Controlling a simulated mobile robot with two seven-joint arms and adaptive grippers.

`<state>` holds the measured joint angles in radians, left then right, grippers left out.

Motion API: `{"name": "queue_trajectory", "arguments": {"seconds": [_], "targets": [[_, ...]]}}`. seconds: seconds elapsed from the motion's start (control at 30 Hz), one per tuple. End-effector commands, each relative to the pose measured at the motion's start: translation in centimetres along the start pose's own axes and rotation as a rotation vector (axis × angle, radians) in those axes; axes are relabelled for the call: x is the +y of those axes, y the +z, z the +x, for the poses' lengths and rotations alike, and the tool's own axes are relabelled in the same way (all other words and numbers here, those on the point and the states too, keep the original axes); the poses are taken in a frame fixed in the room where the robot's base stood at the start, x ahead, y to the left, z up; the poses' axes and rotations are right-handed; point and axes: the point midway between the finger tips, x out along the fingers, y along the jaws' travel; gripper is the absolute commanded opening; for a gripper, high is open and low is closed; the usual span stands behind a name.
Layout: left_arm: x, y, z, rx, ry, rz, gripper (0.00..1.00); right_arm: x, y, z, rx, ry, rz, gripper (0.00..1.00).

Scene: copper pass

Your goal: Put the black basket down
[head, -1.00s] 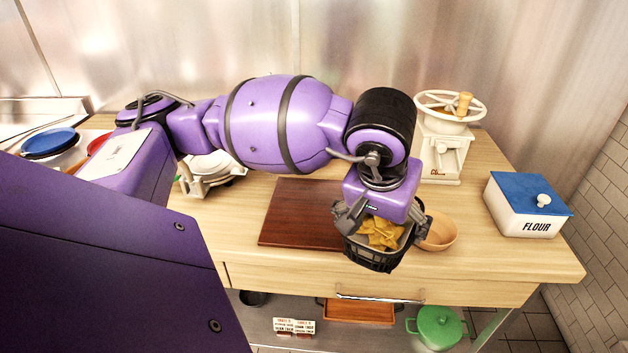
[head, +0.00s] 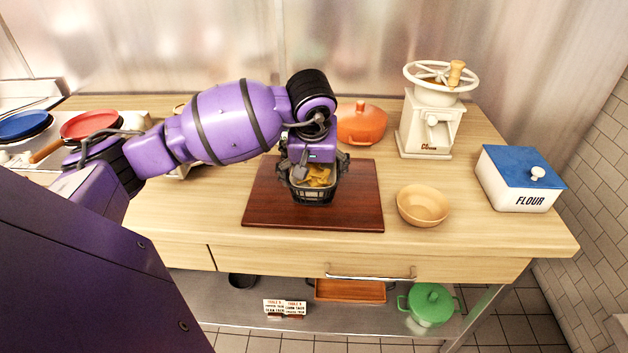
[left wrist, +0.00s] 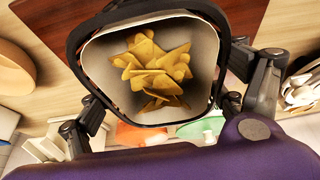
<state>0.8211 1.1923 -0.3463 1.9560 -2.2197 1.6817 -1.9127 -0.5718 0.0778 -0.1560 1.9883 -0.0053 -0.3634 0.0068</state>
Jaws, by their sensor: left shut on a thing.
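The black basket (head: 313,194) is a small dark basket with a pale liner and yellow chip-like pieces (head: 318,176) inside. It is upright over the dark wooden board (head: 361,205); I cannot tell whether its base touches the board. My left gripper (head: 314,168) is above the basket and shut on it. In the left wrist view the basket's black rim (left wrist: 226,60) and the yellow pieces (left wrist: 152,72) fill the middle, with gripper fingers at both sides. My right gripper is not in view.
A tan bowl (head: 422,206) stands right of the board. An orange pot (head: 361,124) is behind it, a white grinder (head: 430,115) and a flour box (head: 518,180) are farther right. The counter in front of the board is clear.

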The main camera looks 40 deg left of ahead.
Motion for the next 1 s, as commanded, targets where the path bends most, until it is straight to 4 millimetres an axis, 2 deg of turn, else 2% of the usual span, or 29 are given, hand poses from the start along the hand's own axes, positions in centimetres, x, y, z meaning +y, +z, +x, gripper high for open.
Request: {"name": "queue_trajectory", "arguments": {"seconds": [0.13, 0.3, 0.5, 0.73, 0.9, 0.93, 1.0], "targets": [[0.1, -0.4, 1.1, 0.000, 0.002, -0.001, 0.59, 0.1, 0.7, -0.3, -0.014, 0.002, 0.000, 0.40], [0.1, -0.7, 2.7, -0.003, 0.000, -0.001, 0.59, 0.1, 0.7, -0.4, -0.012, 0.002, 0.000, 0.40], [0.1, 0.4, 5.0, 0.000, 0.001, 0.001, 0.59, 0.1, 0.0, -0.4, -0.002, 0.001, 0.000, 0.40], [0.1, 0.4, 5.1, 0.002, 0.001, 0.001, 0.59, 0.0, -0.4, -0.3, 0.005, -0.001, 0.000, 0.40], [0.1, 0.6, 5.7, 0.001, -0.001, 0.002, 0.59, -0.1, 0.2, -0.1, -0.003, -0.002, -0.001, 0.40], [0.1, 0.6, 5.6, 0.001, 0.000, 0.001, 0.92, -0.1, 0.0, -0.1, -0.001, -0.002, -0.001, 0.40], [0.1, 0.6, 5.5, 0.001, 0.000, 0.001, 1.00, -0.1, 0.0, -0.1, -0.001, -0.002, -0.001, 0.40]]}}
